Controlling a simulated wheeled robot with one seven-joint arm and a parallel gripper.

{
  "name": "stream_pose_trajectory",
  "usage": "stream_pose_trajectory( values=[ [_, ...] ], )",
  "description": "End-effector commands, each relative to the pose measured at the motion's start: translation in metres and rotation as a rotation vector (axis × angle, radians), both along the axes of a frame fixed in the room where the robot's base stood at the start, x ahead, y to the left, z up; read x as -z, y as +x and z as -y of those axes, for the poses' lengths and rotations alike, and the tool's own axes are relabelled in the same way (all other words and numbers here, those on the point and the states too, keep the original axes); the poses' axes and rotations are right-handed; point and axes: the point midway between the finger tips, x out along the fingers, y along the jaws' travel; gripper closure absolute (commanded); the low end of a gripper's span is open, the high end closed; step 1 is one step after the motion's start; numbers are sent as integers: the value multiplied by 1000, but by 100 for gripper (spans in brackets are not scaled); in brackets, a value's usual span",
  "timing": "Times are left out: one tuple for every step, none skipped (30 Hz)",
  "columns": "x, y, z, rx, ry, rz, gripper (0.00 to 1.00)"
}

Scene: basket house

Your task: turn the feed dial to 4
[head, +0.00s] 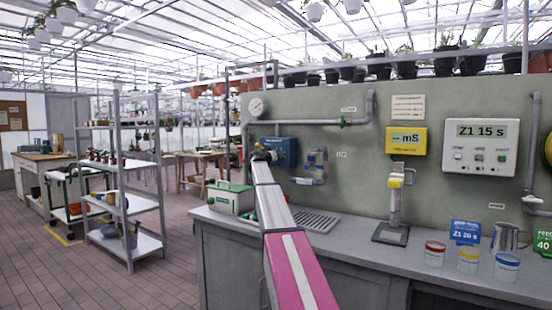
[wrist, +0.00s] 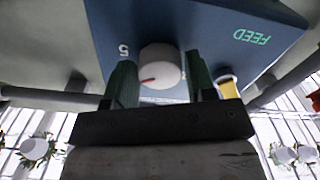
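The feed dial (wrist: 161,68) is a round white knob with a red pointer mark, on a blue box (wrist: 215,22) lettered FEED. The lettering looks upside down in the wrist view. The red mark points left and slightly down in that view. A "5" shows upper left of the dial; another mark at its right is mostly hidden by a finger.
A grey counter (head: 350,248) runs below the wall. On it are a green-white box (head: 231,197), several cups (head: 467,260) and a metal jug (head: 508,236). Pipes (head: 318,122) surround the blue box. A shelf rack (head: 128,205) stands left, with open floor around it.

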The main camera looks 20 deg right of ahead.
Motion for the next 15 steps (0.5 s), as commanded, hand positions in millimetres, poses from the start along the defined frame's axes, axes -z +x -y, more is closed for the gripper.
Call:
stream_pose_trajectory(
  values=[
    [0,0,0,0,0,0,32],
    [0,0,0,0,0,0,30],
    [0,0,0,0,0,0,30],
    [0,0,0,0,0,0,30],
    [0,0,0,0,-1,-1,30],
    [0,0,0,0,-1,-1,30],
    [0,0,0,0,-1,-1,30],
    [0,0,0,0,-1,-1,30],
    [0,0,0,0,-1,-1,30],
    [0,0,0,0,-1,-1,30],
    [0,-1,-1,0,-1,-1,30],
    [0,-1,-2,0,-1,-1,30],
    [0,-2,-3,0,-1,-1,30],
    [0,-3,-4,0,-1,-1,30],
    [0,-5,-6,0,-1,-1,30]
  ],
)
